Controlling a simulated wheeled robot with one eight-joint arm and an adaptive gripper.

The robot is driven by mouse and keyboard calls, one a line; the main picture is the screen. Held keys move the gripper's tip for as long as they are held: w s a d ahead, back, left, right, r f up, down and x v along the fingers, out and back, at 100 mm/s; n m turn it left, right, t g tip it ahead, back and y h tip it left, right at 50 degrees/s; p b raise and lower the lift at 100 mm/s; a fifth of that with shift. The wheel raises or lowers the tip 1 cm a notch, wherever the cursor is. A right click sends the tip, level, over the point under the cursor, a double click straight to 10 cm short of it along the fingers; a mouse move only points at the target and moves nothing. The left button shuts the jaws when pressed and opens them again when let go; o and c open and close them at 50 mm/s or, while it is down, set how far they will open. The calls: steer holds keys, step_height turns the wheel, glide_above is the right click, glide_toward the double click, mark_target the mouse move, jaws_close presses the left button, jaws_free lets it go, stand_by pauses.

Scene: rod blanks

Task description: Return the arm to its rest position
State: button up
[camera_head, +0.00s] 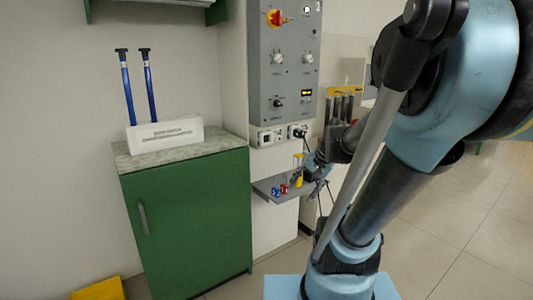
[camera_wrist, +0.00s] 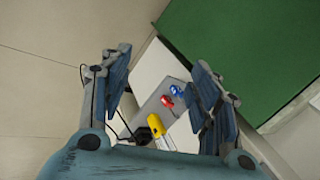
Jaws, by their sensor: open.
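My gripper (camera_wrist: 163,75) is open, and nothing shows between its fingers in the wrist view. In the head view my gripper (camera_head: 314,180) is small and partly hidden by my arm, close to the right end of a small grey wall shelf (camera_head: 266,184). My arm is bent across the right side of the head view. Two blue rods (camera_head: 127,88) (camera_head: 150,86) with black tops stand slightly tilted in a white labelled block (camera_head: 165,136) on a green cabinet (camera_head: 190,215).
The shelf carries small blue (camera_head: 276,191) and red (camera_head: 284,188) pieces and a yellow piece (camera_head: 298,178), close to my gripper. A grey control panel (camera_head: 285,75) is on the wall above. A yellow object (camera_head: 98,290) lies at lower left. Tiled floor (camera_head: 470,225) is open at right.

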steer(key=s+d+f+n+h, duration=0.2)
steer(key=s+d+n, duration=0.1)
steer(key=s, duration=0.3)
steer(key=s+d+f+n+g+h, duration=0.1)
steer(key=s+d+f+n+h, duration=0.1)
steer(key=s, duration=0.4)
steer(key=shift+d+f+n, duration=0.45)
steer(key=shift+f+n, duration=0.05)
steer(key=shift+n, duration=0.1)
